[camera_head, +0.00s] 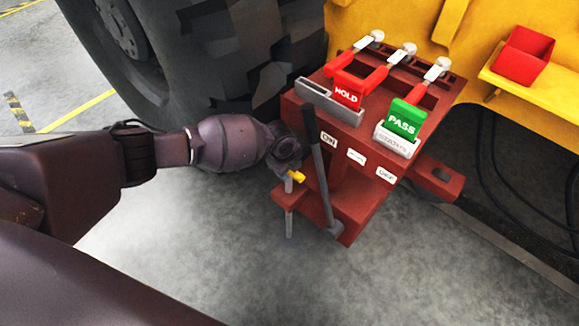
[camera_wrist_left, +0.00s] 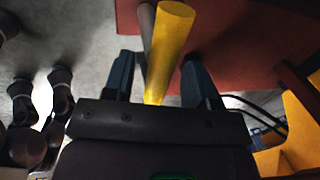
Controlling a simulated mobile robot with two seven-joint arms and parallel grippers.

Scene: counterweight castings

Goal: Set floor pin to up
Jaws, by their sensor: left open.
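The floor pin is a grey rod (camera_head: 289,208) with a yellow handle (camera_head: 297,176), at the left side of a red stand (camera_head: 340,215). The rod passes through a red bracket and reaches down toward the floor. My left gripper (camera_head: 288,164) is at the handle, its fingers mostly hidden in the head view. In the left wrist view the yellow handle (camera_wrist_left: 170,45) lies between the two dark, spread fingers of my left gripper (camera_wrist_left: 161,68). The fingers are open; I cannot tell whether either touches it. My right gripper is not in view.
A dark lever (camera_head: 317,165) stands close beside my left gripper. The stand's top carries a red HOLD tag (camera_head: 348,94), a green PASS tag (camera_head: 404,117) and red-handled levers. A big tyre (camera_head: 235,50) and yellow machine body (camera_head: 460,30) stand behind. Concrete floor is clear in front.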

